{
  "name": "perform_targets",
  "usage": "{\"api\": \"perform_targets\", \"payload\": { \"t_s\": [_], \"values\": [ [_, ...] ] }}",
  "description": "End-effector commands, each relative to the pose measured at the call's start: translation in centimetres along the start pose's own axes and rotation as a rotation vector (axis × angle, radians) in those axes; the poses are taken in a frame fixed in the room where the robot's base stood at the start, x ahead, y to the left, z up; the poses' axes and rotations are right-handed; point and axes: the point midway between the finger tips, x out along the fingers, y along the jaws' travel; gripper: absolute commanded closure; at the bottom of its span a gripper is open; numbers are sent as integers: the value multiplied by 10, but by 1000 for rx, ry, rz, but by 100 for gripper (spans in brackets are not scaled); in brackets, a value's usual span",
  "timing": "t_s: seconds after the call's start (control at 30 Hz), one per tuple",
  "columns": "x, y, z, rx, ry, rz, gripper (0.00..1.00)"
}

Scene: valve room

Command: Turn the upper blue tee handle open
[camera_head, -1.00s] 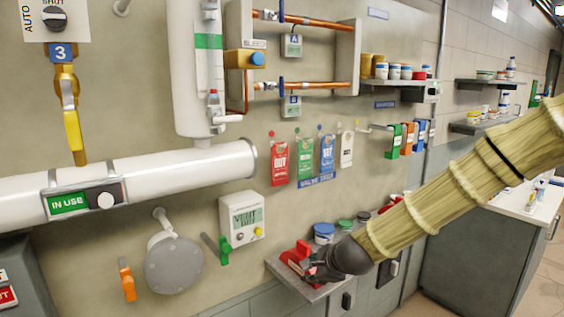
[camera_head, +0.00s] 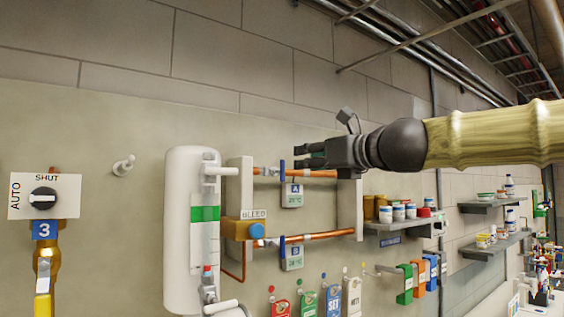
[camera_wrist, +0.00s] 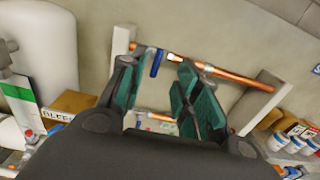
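The upper blue tee handle (camera_head: 283,167) sits on the upper copper pipe (camera_head: 318,173), above the tag marked A. It stands crosswise to the pipe. In the wrist view the handle (camera_wrist: 156,62) shows beyond and between the fingertips, closer to the left finger. My gripper (camera_head: 303,157) points left, just right of the handle in the head camera view and partly over the pipe. In the wrist view my gripper (camera_wrist: 160,85) has its green-padded fingers apart with nothing between the pads. Contact with the handle cannot be told.
A lower copper pipe (camera_head: 318,236) carries another blue handle (camera_head: 283,247). Pale uprights (camera_head: 350,208) flank the pipes. A yellow block with a blue knob (camera_head: 240,228) and a white cylinder (camera_head: 184,230) stand left. A shelf of jars (camera_head: 400,223) is right. The wall above is bare.

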Motion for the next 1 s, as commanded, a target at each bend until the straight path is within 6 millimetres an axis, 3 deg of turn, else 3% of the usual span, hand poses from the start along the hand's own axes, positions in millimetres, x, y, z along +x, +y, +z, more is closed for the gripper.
{"api": "perform_targets", "payload": {
  "t_s": [1.0],
  "values": [
    [98, 1, 0, -1, 2, 2, 68]
  ]
}}
